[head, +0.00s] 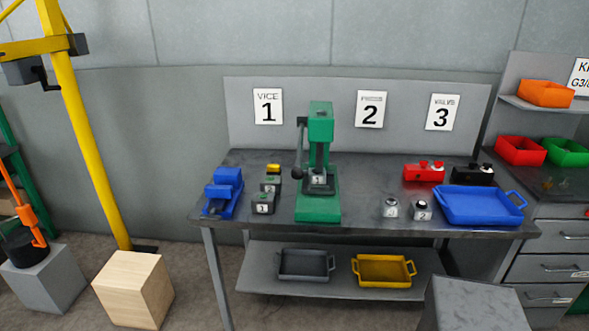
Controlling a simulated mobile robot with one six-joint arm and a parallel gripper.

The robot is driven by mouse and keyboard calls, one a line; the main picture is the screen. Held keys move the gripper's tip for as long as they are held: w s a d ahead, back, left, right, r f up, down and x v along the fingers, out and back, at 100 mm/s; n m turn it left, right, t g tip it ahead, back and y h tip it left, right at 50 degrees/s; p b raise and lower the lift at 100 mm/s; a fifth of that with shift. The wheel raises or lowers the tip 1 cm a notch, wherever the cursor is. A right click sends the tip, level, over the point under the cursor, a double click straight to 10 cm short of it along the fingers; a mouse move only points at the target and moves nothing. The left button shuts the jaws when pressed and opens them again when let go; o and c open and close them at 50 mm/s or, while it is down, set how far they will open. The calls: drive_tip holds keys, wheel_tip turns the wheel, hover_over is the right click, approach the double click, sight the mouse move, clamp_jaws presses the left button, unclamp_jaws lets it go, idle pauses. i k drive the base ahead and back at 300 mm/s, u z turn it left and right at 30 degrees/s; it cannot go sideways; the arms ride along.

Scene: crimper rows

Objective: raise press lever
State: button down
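The green press (320,135) stands upright on the workbench, left of the bench's middle. Its dark lever (300,148) is on the press's left side and hangs down, with a round knob (297,172) at its lower end. A small grey block marked 1 (318,177) sits on the press base under the ram. My gripper is not in view, and nothing touches the lever.
The workbench (370,217) also holds a blue vice (223,190), several small grey blocks, red (424,173) and black (472,174) units and a blue tray (480,205). Trays lie on the shelf below. A wooden cube (133,290) and yellow post (90,150) stand left.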

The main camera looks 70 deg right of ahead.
sight(297, 174)
drive_tip(key=z, duration=0.45)
drive_tip(key=i, duration=1)
drive_tip(key=z, duration=0.05)
